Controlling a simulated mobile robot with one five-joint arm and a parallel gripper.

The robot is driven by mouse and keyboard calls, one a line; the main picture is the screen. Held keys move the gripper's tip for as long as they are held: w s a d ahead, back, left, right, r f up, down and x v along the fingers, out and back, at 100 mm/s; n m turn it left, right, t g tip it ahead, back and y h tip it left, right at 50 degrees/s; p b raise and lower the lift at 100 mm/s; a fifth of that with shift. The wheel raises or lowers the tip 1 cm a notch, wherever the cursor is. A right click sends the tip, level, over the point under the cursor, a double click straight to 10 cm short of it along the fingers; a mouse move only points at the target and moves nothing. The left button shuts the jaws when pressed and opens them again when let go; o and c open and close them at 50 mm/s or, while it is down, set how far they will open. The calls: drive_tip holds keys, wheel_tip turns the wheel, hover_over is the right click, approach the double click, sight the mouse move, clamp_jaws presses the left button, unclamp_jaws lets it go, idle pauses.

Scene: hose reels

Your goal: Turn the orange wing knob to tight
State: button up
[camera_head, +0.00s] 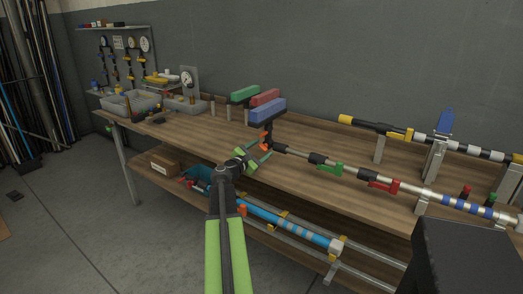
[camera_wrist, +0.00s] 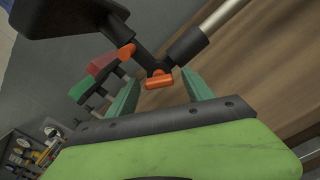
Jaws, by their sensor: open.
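The orange wing knob (camera_wrist: 159,81) sits at the black joint at the end of a metal pole (camera_wrist: 220,15). In the wrist view it shows between the two teal fingertips of my gripper (camera_wrist: 162,84), which is open. I see no clear contact with either finger. In the head view my gripper (camera_head: 261,154) is just below the joint, and the knob there is small and partly hidden. A second orange part (camera_wrist: 127,50) is on the black bracket above. The blue brush-like head (camera_head: 267,110) stands on this bracket. I cannot read the knob's tightness.
The pole carries a green clip (camera_head: 330,168) and a red clip (camera_head: 384,187) over the wooden bench (camera_head: 200,133). Red (camera_head: 265,97) and green (camera_head: 244,94) heads stand behind the blue one. A second pole (camera_head: 464,144) lies farther back. Grey bins (camera_head: 128,104) are at left.

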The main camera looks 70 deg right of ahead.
clamp_jaws()
drive_tip(key=shift+s+d, duration=0.1)
drive_tip(key=shift+m, duration=0.3)
drive_tip(key=m, duration=0.4)
drive_tip(key=shift+a+f, duration=0.1)
drive_tip(key=shift+a, duration=0.1)
drive_tip(key=m, duration=0.7)
idle(0.5)
